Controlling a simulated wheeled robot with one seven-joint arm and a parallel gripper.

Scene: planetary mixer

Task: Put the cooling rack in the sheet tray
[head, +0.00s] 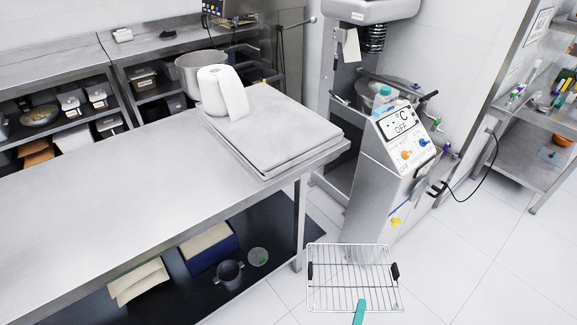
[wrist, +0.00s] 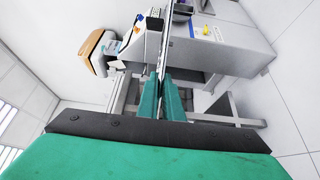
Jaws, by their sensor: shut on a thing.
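The cooling rack (head: 345,291) is a wire grid with black grips on its left and right sides. It is held in the air over the floor, right of the table's near end. My gripper (head: 360,309) is shut on its near edge; only its teal part shows in the head view. In the wrist view the teal fingers (wrist: 166,98) close around the rack, which appears as a thin edge-on strip (wrist: 166,40). A flat grey metal tray-like piece (head: 285,135) lies on the table's right end; it looks like the sheet tray, but I cannot tell its depth.
A white paper roll (head: 212,91) stands at the tray's back left, beside a metal bowl (head: 190,68). The long steel table (head: 110,185) is clear to the left. The machine with a control panel (head: 405,135) stands behind the rack.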

